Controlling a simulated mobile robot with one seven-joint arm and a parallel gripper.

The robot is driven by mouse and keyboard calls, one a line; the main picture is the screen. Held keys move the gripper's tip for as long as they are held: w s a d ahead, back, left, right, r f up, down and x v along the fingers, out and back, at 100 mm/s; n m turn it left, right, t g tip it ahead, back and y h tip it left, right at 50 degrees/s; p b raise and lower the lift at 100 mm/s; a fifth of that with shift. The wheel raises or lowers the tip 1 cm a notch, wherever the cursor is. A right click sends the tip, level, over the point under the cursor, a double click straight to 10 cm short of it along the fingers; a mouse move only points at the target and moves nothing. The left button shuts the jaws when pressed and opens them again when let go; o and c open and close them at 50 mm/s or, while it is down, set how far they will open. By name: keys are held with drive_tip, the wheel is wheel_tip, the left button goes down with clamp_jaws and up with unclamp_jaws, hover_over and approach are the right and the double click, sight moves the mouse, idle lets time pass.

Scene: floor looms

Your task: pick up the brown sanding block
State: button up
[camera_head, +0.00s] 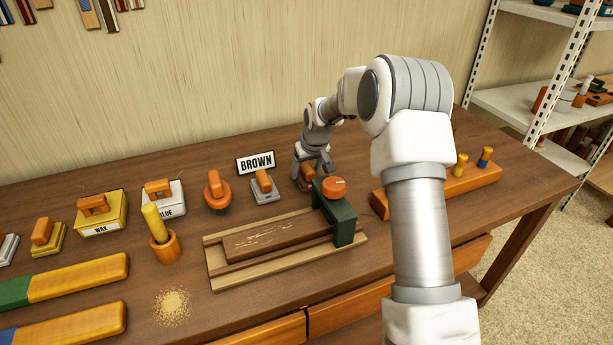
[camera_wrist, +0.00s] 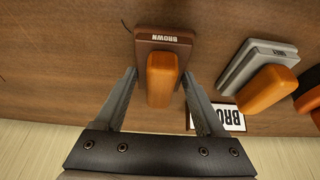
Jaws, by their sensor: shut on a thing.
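The brown sanding block (camera_wrist: 164,40) has a dark brown base with a "BROWN" label and an orange handle. In the wrist view its handle is between the two fingers of my gripper (camera_wrist: 158,78), which is shut on it. In the head view my gripper (camera_head: 311,165) is at the back of the bench, and the block (camera_head: 306,177) shows partly below it, partly hidden by the fingers and the green end of a wooden fixture. I cannot tell whether the block is off the bench top.
A grey sanding block (camera_head: 265,189) stands left of my gripper, with the "BROWN" sign (camera_head: 255,162) behind it. The fixture (camera_head: 280,240) with a green end is in front. An orange-knobbed tool (camera_head: 217,189) and labelled boxes stand further left. An orange rack (camera_head: 455,186) lies right.

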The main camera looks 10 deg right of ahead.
sight(306, 166)
drive_tip(key=shift+r, duration=0.1)
drive_tip(key=shift+c, duration=0.4)
wheel_tip(306, 166, up, 10)
drive_tip(key=shift+f+p, duration=0.1)
drive_tip(key=shift+p, duration=0.85)
drive_tip(key=o, duration=0.8)
drive_tip(key=c, duration=0.6)
drive_tip(key=shift+o, duration=0.2)
